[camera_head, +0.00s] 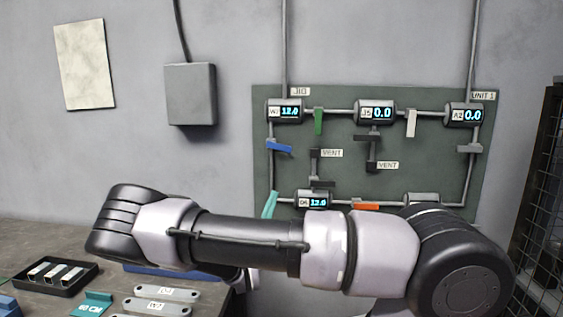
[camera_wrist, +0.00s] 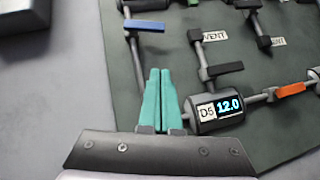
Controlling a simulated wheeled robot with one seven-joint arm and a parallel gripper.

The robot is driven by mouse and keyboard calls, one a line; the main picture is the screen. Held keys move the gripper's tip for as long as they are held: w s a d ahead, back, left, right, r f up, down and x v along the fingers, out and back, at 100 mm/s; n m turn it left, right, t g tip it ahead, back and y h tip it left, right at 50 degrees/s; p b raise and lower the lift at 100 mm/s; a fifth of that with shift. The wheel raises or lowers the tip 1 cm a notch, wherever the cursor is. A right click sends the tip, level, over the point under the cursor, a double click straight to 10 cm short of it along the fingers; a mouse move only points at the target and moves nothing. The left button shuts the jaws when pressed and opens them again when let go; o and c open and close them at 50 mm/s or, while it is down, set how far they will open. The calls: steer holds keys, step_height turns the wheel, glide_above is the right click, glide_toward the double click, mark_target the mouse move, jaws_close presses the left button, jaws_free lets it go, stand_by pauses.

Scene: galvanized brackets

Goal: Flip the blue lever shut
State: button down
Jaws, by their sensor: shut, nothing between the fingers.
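The blue lever (camera_head: 278,147) is on the vertical pipe at the left side of the green panel (camera_head: 345,180). It lies nearly crosswise to that pipe, its handle reaching right with a slight downward tilt. In the wrist view the blue lever (camera_wrist: 146,26) shows near the top, crossing the pipe. My gripper (camera_head: 274,195) has teal fingers; they are below the blue lever, near the panel's lower left corner, apart from it. In the wrist view my gripper (camera_wrist: 160,71) has its fingers together with nothing between them. My arm hides the panel's lower edge.
Other levers are close by: green (camera_head: 318,121), white (camera_head: 411,122), orange (camera_head: 365,206), grey (camera_head: 470,148) and dark vent levers (camera_head: 315,153). The D5 gauge (camera_wrist: 217,108) reads 12.0, right of my fingers. A workbench (camera_head: 40,236) with parts stands lower left; a mesh cage (camera_head: 545,190) stands right.

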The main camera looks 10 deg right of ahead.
steer(key=a+n+t+y, duration=0.1)
steer(key=y, duration=0.1)
glide_toward(279, 146)
steer(key=w+d, duration=0.2)
steer(key=w, duration=0.1)
steer(key=w+d, duration=0.1)
steer(key=w, duration=0.1)
steer(key=shift+d+r, duration=0.15)
steer(key=shift+d, duration=0.1)
steer(key=shift+d+r, duration=0.2)
steer(key=shift+r, duration=0.6)
